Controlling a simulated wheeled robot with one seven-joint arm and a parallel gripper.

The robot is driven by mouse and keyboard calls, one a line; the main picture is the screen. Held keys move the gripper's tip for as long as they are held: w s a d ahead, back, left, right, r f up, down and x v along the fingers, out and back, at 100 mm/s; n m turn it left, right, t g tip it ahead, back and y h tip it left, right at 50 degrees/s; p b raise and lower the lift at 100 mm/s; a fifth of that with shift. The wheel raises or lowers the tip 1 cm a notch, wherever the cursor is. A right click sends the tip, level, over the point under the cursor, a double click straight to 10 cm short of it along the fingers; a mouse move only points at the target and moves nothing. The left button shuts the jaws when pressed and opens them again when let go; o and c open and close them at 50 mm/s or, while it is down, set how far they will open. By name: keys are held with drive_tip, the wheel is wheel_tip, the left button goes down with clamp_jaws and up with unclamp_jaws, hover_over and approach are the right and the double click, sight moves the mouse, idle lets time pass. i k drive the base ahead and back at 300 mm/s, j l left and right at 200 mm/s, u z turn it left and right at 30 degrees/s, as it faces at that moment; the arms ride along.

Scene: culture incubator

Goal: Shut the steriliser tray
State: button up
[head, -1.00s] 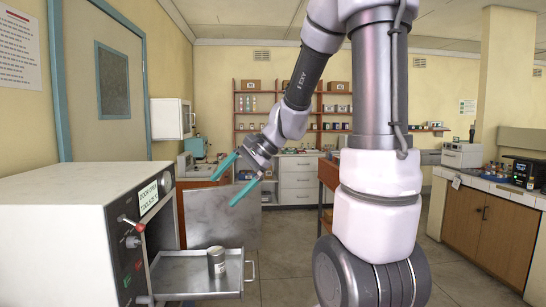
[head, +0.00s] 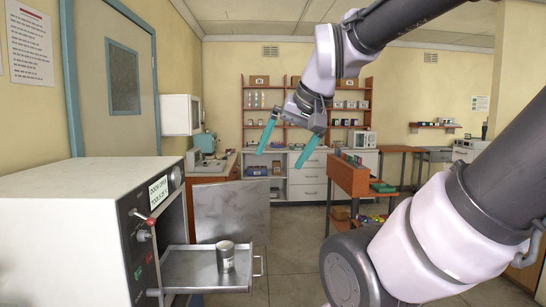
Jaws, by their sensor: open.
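The steriliser (head: 80,215) is a white box at the left with a dark control panel, a display and a red-tipped lever. Its metal tray (head: 190,278) is pulled out to the right from the open front, with a wire handle (head: 259,266) at its outer end. A small metal canister (head: 226,257) stands upright in the tray. The grey door (head: 231,212) stands open behind the tray. My gripper (head: 281,160) has teal fingers spread apart, pointing down. It is empty, in the air above and to the right of the tray.
A wooden bench unit (head: 350,185) with coloured items stands to the right. Shelves (head: 306,100) and white drawers (head: 307,177) line the back wall. Open floor lies to the right of the tray handle.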

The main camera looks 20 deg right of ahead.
sight(185, 268)
drive_tip(key=i+l+u, duration=0.1)
drive_tip(key=l+u, duration=0.3)
drive_tip(key=l, duration=1)
